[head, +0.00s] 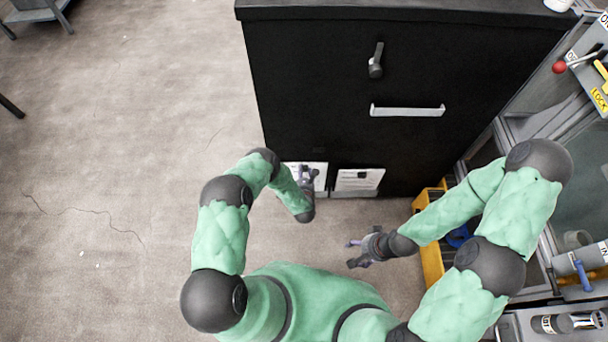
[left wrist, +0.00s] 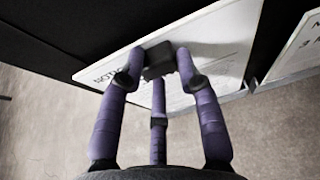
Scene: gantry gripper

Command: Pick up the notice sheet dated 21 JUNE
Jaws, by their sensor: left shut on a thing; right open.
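Two white notice sheets hang low on the front of a black cabinet. My left gripper (head: 308,174) is at the left notice sheet (head: 321,181), its fingers shut at the sheet's top edge. In the left wrist view, the fingertips (left wrist: 158,68) close around a small dark block at the edge of this sheet (left wrist: 225,50). Part of a heading starting "NOTIC" shows; its date is hidden by the fingers. The right notice sheet (head: 358,181), whose edge shows in the left wrist view (left wrist: 297,50), has a date line starting "3 A". My right gripper (head: 358,253) is open and empty over the floor.
The black cabinet (head: 330,70) has a dark handle (head: 376,60) and a pale bar (head: 407,110) on its front. A yellow bin (head: 431,262) with a blue item stands to the right, beside a grey rack with tools.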

